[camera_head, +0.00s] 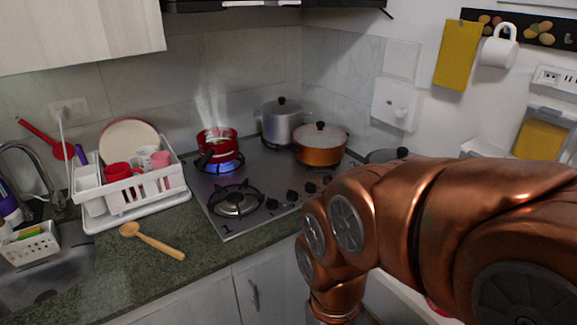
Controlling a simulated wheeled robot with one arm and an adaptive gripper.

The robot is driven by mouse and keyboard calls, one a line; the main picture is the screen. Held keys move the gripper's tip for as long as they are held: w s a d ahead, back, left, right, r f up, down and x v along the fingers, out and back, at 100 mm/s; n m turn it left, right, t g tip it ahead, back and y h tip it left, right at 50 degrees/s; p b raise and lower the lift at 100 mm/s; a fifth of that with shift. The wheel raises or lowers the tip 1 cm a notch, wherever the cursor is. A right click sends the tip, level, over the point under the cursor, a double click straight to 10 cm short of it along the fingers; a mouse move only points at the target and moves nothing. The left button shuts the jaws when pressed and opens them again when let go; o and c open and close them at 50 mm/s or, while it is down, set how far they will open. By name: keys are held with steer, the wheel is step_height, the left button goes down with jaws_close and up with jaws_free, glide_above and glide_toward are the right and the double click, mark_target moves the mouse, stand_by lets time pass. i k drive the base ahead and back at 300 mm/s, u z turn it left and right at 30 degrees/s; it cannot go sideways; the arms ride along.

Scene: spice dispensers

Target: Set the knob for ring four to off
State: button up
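The grey cooktop (262,178) is set in the dark counter. Several black knobs (272,203) run in a slanting row along its right front part; their pointer settings are too small to read. A mark like a "1" shows by the unlit front-left burner (238,202). The back-left burner burns with a blue flame (226,165) under a red pot (217,140), which steams. A grey pot (281,123) and a copper pot (320,148) stand behind and right. No label for ring four can be read. My gripper is not in view; my copper arm fills the lower right.
A white dish rack (135,199) and a sink (48,275) are left of the cooktop. A wooden spoon (155,241) lies on the counter. A lidded pan (386,156) is partly hidden by my arm. A mug (497,50) and yellow cloth (456,55) hang on the right wall.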

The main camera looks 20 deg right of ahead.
mark_target(327, 179)
steer(key=i, duration=0.9)
steer(key=z, duration=0.3)
